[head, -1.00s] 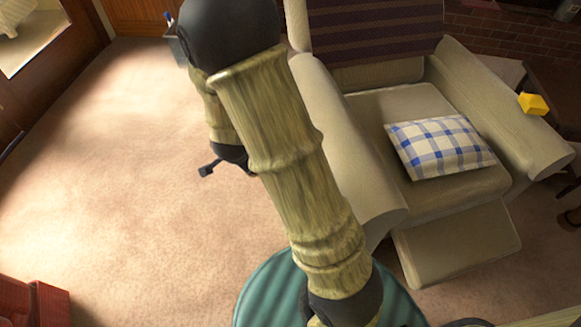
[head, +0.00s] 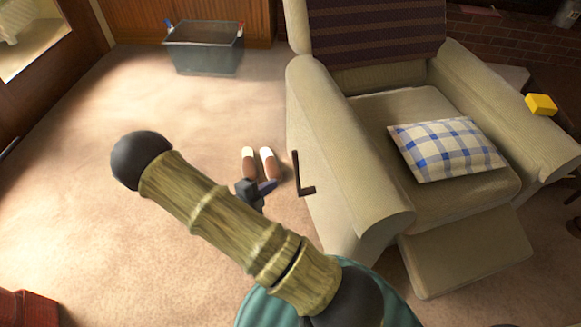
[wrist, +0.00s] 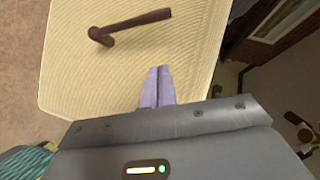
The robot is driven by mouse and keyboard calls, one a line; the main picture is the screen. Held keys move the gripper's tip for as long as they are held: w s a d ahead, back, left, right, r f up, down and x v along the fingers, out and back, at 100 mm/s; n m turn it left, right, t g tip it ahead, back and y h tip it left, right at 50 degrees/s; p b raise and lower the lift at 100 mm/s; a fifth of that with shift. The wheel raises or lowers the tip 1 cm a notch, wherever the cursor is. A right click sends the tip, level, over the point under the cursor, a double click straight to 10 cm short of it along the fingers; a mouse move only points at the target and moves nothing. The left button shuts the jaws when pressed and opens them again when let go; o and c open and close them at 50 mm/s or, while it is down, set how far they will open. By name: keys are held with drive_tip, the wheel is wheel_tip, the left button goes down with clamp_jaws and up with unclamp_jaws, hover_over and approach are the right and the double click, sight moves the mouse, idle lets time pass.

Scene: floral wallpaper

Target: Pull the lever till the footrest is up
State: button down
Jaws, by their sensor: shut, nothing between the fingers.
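The beige recliner (head: 350,170) stands at the right of the head view. Its dark brown L-shaped lever (head: 298,180) is on the side of the chair facing my gripper. The lever also shows on the tan side panel in the wrist view (wrist: 140,20). The footrest (head: 468,252) sticks out at a slant below the front of the seat. My gripper (head: 268,187) is just left of the lever, apart from it. In the wrist view its purple fingers (wrist: 157,76) are together and empty, with the lever beyond their tips.
A pair of slippers (head: 258,163) lies on the carpet behind my gripper. A grey tub (head: 203,48) stands at the back wall.

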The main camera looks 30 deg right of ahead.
drive_tip(key=w+a+f+b+x, duration=0.1)
drive_tip(key=b+x, duration=0.4)
drive_tip(key=x, duration=0.8)
drive_tip(key=shift+w, duration=0.7)
drive_tip(key=shift+a, duration=0.15)
